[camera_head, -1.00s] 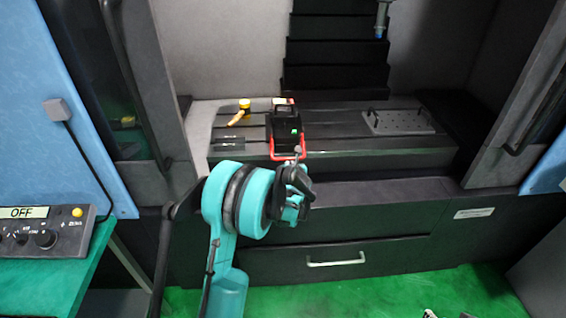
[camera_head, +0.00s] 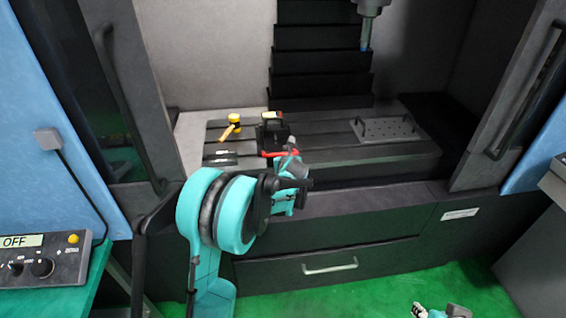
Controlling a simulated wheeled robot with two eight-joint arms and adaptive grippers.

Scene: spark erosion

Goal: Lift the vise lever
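The black vise (camera_head: 272,134) stands on the slotted machine table. Its red lever (camera_head: 270,154) shows at the front of the vise, low and near the table surface. My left arm comes up from below, and my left gripper (camera_head: 294,148) overlaps the right part of the lever in the picture. I cannot tell whether it touches the lever, and its fingers are too small and hidden to read. My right gripper (camera_head: 440,311) shows only in part at the bottom edge, over the green floor, away from the vise.
A yellow-headed hammer (camera_head: 235,121) lies left of the vise on the machine table (camera_head: 335,147). A perforated plate (camera_head: 388,130) with handles lies to the right. The spindle (camera_head: 368,22) hangs above. Door frames stand on both sides. A control panel (camera_head: 42,262) is at lower left.

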